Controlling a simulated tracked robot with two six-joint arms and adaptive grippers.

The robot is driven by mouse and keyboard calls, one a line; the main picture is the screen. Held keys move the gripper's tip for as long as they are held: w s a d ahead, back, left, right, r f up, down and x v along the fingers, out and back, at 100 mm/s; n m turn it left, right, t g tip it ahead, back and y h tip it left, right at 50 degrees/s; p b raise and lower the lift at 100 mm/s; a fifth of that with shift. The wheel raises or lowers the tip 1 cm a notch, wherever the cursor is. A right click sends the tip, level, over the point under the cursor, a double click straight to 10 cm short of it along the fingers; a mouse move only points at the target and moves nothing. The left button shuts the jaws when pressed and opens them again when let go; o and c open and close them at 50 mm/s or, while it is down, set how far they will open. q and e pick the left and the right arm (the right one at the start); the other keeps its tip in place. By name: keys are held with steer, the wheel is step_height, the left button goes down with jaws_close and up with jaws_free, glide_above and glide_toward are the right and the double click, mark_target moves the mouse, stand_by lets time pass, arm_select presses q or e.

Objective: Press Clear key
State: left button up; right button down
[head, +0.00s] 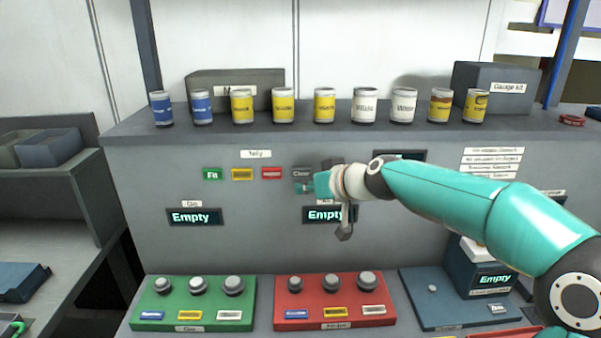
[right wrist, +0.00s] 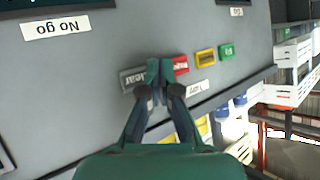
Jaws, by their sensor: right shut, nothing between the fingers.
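The grey Clear key (head: 302,173) is at the right end of a row of keys on the upright grey panel. My right gripper (head: 306,187) is shut and empty, its tip at the panel just below the key's lettering. In the right wrist view, which is upside down, the shut fingertips (right wrist: 158,71) lie over one end of the Clear key (right wrist: 132,78), between its lettering and the red key (right wrist: 181,65). I cannot tell whether the tips touch the key. My left gripper is not in view.
Green Fit (head: 212,174), yellow (head: 242,174) and red keys stand left of Clear, under the Tally label (head: 256,154). Empty displays (head: 194,217) sit below. Cans (head: 283,106) line the shelf above. Green (head: 165,318) and red (head: 285,315) trays with knobs lie in front.

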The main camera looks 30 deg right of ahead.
mark_target(296, 178)
steer(key=w, duration=0.1)
steer(key=w+d, duration=0.1)
steer(key=shift+w+d, duration=0.3)
steer(key=shift+w, duration=0.05)
steer(key=shift+w+d, duration=0.1)
stand_by(1.3)
steer(key=shift+w+d, duration=0.15)
steer(key=shift+w, duration=0.05)
steer(key=shift+w+d+r, duration=0.1)
steer(key=shift+w+d, duration=0.05)
steer(key=shift+w, duration=0.15)
stand_by(0.7)
steer(key=shift+s, duration=0.1)
steer(key=shift+s+a+b, duration=0.4)
steer(key=shift+s+b, duration=0.15)
steer(key=shift+s, duration=0.05)
stand_by(0.3)
